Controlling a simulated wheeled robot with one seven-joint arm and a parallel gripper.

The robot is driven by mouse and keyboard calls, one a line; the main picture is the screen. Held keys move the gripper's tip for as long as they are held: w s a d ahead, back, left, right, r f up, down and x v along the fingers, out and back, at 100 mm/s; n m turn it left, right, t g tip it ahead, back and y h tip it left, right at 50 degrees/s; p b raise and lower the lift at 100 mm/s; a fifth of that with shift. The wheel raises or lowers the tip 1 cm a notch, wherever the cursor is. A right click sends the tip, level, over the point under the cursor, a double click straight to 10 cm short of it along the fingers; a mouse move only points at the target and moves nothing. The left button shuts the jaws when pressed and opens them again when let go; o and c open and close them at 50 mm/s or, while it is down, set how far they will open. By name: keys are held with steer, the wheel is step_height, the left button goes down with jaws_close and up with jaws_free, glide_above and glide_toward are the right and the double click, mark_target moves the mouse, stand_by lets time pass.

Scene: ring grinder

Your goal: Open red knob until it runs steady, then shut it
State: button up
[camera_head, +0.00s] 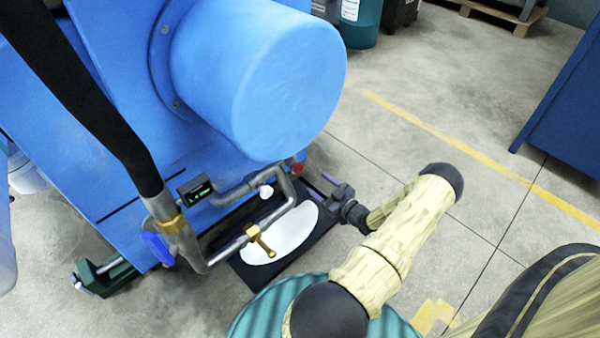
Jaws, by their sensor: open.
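A small red knob (298,168) sits at the upper end of the grey pipework, under the large blue cylinder. Only part of it shows, and its setting cannot be told. My gripper (320,187) is open, just right of and below the red knob in the picture. Its fingers point toward the pipe and appear apart from the knob. A bent grey pipe (291,187) runs down from near the knob. A gauge (196,190) with a green display, too small to read, is on the pipework at the left.
The blue machine (260,80) fills the upper left. A brass valve handle (261,240) and blue handle (157,248) stick out from the pipes. A black tray (240,265) with a white oval surface (294,228) lies below.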

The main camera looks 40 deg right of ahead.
mark_target(301, 170)
steer(key=w+b, duration=0.1)
steer(key=w, duration=0.2)
steer(key=w+b, duration=0.1)
steer(key=w, duration=0.2)
steer(key=w+b, duration=0.1)
steer(key=w, duration=0.2)
steer(key=shift+w+a+f+b, duration=0.1)
steer(key=shift+w+a+b, duration=0.3)
steer(key=shift+w, duration=0.35)
steer(key=c, duration=1)
